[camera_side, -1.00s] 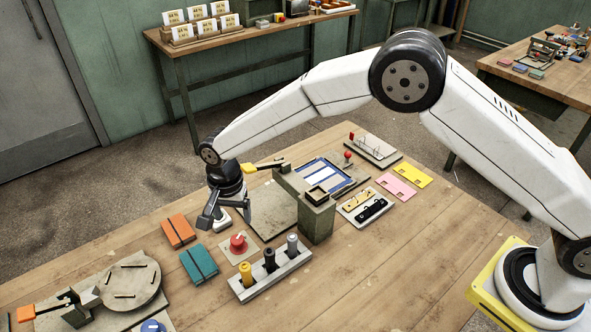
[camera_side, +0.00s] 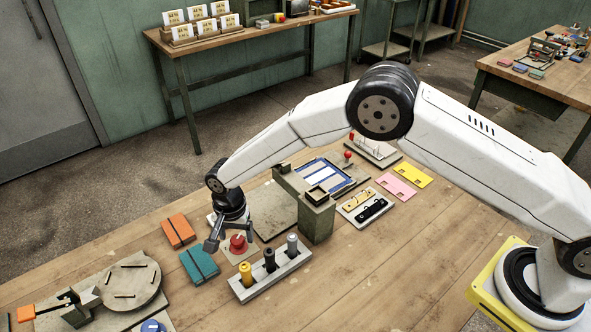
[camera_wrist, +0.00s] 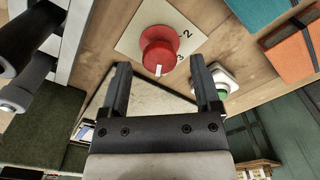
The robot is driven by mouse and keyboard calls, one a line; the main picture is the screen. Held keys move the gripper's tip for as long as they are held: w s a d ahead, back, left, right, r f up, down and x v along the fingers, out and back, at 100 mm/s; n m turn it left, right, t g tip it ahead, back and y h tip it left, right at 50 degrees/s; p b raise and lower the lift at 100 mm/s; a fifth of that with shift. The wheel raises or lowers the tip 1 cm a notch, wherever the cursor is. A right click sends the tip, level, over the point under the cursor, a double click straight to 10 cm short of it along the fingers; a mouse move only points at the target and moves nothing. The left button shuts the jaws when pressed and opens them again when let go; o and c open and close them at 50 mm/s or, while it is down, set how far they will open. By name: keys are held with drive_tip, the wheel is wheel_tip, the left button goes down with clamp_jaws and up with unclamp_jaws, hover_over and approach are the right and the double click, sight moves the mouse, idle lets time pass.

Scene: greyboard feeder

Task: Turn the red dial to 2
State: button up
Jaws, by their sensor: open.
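The red dial (camera_side: 238,243) sits on a pale square plate on the wooden table; it also shows in the wrist view (camera_wrist: 158,45). A white pointer mark on its side faces toward my gripper there. The plate (camera_wrist: 128,42) carries a 2 to the right of the dial and another numeral, perhaps a 3, partly hidden by it. My gripper (camera_side: 231,237) is open and empty, low beside the dial. In the wrist view my gripper (camera_wrist: 160,66) has one finger to each side of the dial's near edge, with gaps between fingers and dial. I cannot tell its exact height.
A holder with yellow, black and grey knobbed pegs (camera_side: 270,275) stands close to the right. Teal (camera_side: 199,264) and orange (camera_side: 178,231) cases lie to the left. A green button in a white housing (camera_wrist: 214,76) is near my finger. A grey-green post (camera_side: 317,220) stands beyond the holder.

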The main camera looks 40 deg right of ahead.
drive_tip(key=shift+f, duration=0.45)
clamp_jaws()
